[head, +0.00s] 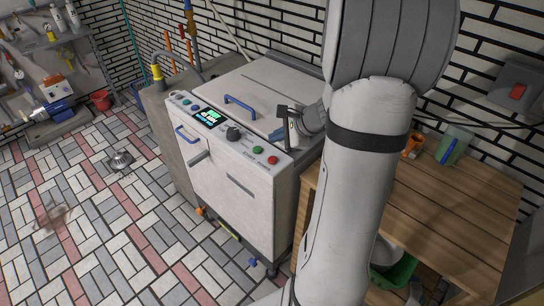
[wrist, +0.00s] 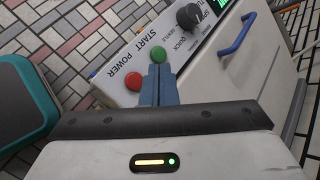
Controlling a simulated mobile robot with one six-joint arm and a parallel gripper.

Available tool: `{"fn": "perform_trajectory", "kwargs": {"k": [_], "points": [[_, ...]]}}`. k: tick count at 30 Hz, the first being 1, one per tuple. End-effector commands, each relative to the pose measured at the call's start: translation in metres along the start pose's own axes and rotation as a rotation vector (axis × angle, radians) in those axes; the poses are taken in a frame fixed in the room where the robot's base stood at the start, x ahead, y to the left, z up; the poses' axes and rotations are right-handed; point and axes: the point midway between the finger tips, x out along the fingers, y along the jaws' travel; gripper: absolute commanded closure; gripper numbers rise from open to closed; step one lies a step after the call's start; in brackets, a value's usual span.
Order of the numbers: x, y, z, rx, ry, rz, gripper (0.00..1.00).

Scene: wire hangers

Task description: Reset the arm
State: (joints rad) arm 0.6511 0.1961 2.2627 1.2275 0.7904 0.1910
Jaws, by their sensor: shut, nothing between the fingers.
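My gripper (head: 277,133) is over the right end of the white machine (head: 235,195), just above the control panel's right part, in the head view. In the wrist view, my gripper's two blue-grey fingers (wrist: 158,76) are pressed together with nothing between them. Their tips show close to the green START button (wrist: 158,54) and the red POWER button (wrist: 133,80); I cannot tell whether they touch anything. My arm reaches up across the right of the head view and hides part of the machine's right side and the wall.
A wooden table (head: 450,205) stands right of the machine, with an orange cup (head: 413,146) and a greenish clear container (head: 455,146) on it. A shelf (head: 50,80) is at the far left. A metal drain-like object (head: 121,161) lies on the otherwise mostly open tiled floor.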

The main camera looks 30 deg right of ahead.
Motion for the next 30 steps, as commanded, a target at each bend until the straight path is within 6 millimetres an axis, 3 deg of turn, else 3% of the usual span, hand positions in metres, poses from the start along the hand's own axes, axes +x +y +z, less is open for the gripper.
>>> {"fn": "perform_trajectory", "kwargs": {"k": [21, 23, 26, 30], "points": [[0.001, 0.001, 0.001, -0.007, -0.001, 0.002, 1.00], [-0.001, 0.007, 0.018, -0.083, -0.009, 0.036, 1.00], [-0.005, 0.027, 0.059, -0.292, -0.027, 0.131, 1.00], [-0.023, 0.075, 0.117, -0.711, -0.049, 0.311, 1.00]]}}
